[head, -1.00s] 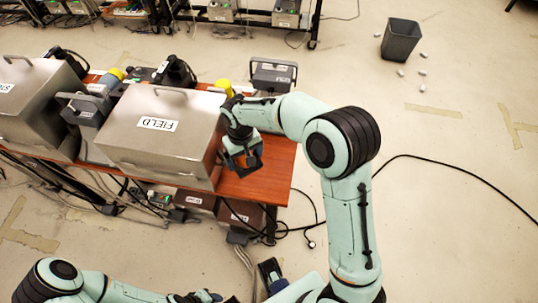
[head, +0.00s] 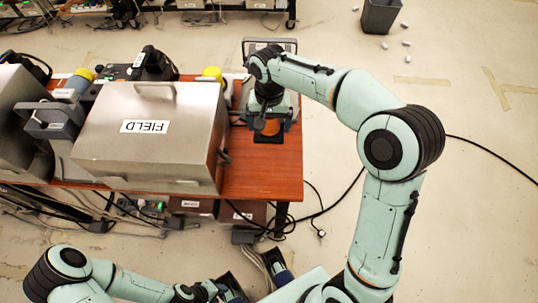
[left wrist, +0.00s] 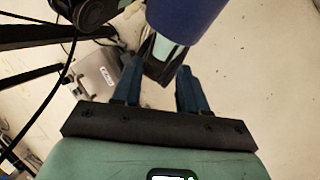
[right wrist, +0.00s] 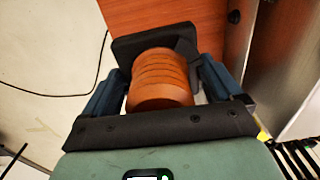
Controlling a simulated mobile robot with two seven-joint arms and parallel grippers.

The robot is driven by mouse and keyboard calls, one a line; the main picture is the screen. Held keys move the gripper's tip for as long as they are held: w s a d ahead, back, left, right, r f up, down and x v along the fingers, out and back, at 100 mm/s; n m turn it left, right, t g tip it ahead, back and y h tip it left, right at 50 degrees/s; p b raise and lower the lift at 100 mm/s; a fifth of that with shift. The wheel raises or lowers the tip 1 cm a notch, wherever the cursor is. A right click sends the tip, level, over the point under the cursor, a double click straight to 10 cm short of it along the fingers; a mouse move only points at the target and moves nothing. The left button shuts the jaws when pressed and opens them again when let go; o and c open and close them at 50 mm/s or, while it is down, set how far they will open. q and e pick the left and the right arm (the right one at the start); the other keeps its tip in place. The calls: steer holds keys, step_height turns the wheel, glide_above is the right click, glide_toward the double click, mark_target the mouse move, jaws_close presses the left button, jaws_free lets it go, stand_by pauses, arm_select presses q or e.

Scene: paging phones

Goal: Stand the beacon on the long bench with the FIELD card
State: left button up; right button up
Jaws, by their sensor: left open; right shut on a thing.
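The beacon (head: 269,127) is an orange ribbed cylinder on a black square base. My right gripper (head: 268,106) is shut on it, pointing down over the right end of the bench's red-brown top (head: 262,182). The beacon looks upright; whether its base touches the wood I cannot tell. In the right wrist view the beacon (right wrist: 160,80) sits between both fingers, with wood beyond its base. The FIELD card (head: 145,127) is on a metal case (head: 110,155) left of the beacon. My left gripper (head: 254,276) is open and empty, low in front of the bench; its spread fingers show in the left wrist view.
A grey handled device (head: 262,47) stands behind my right gripper at the bench's back edge. A yellow-topped item (head: 212,74) is behind the case. The bench's front right corner is clear. Cables run on the floor, and a bin (head: 380,15) stands far back.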

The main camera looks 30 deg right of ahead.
mark_target(269, 158)
step_height(269, 158, down, 16)
steer(key=shift+r+b, duration=0.1)
steer(key=shift+b, duration=0.95)
steer(key=o, duration=1.3)
steer(key=shift+f, duration=0.2)
steer(key=shift+o, duration=0.2)
steer(key=shift+r, duration=0.1)
steer(key=shift+r, duration=0.2)
step_height(269, 158, up, 12)
steer(key=shift+f+p, duration=0.1)
steer(key=shift+p, duration=0.8)
